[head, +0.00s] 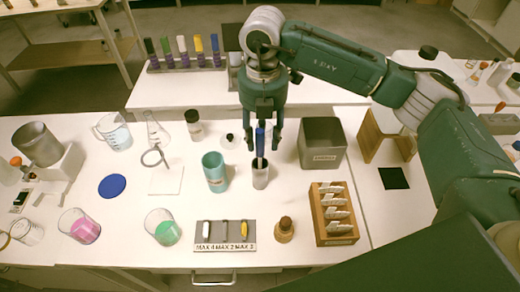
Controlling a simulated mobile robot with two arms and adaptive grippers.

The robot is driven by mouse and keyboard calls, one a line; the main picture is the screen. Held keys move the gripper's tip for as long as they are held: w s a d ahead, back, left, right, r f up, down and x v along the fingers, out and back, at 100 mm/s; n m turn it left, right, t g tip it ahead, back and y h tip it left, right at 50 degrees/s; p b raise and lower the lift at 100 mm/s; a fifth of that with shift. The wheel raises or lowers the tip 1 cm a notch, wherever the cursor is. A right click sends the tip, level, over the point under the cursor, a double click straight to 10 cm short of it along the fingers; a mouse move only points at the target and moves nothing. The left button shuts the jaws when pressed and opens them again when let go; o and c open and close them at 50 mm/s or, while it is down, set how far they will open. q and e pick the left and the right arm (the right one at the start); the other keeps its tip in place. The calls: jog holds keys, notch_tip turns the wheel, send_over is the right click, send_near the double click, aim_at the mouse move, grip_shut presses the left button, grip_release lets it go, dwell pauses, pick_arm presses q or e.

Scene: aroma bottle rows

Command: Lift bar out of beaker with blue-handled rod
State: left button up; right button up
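The blue-handled rod (260,143) stands upright in a small grey cup (260,180). My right gripper (262,146) points down over the cup, with one finger on each side of the blue handle. The fingers look apart from the handle, so it is open around it. A beaker with pink liquid (84,230) and a beaker with green liquid (166,233) stand at the front left. I cannot make out a bar in either. My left gripper is not in view.
A grey rack (226,230) labelled MAX holds small bars at the front. A teal cup (215,180) stands just left of the grey cup, a grey bin (322,155) to the right. A wooden box of packets (335,238) and a brown bottle (284,235) stand in front.

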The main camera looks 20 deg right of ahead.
aim_at(260, 149)
jog(key=f, duration=0.1)
jog(key=f+p, duration=0.1)
jog(key=f, duration=0.1)
jog(key=f+p, duration=0.1)
jog(key=f, duration=0.1)
jog(key=shift+w+a, duration=0.2)
jog(key=shift+a, duration=0.1)
jog(key=shift+f, duration=0.2)
grip_shut()
